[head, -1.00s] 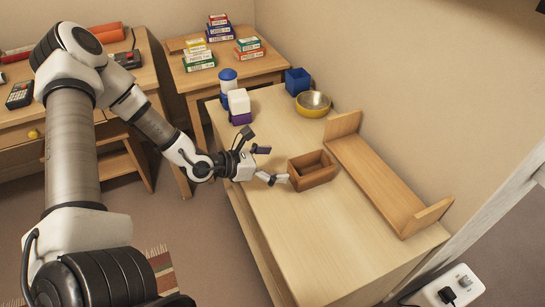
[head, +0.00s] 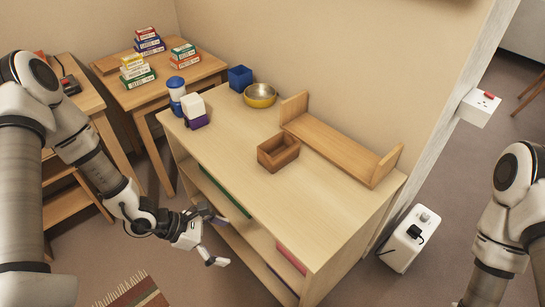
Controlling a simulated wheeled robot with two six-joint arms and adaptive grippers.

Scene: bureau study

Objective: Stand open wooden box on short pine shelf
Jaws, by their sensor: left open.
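The open wooden box (head: 278,158), brown with an empty inside, sits on the light wooden cabinet top (head: 240,185). It stands just in front of the short pine shelf (head: 338,147), a low board with an upright end at each side, set near the wall. The shelf board is bare. My left gripper (head: 217,240) is open and empty, in front of the cabinet's front face and apart from the box. My right arm shows at the right edge; its gripper is outside the view.
A yellow-rimmed bowl (head: 260,95), a blue cube (head: 240,77), a blue-and-white canister (head: 177,92) and a white block (head: 192,105) on a purple one stand at the cabinet's back left. The top's front right is clear. Cartons (head: 137,72) stack on another table.

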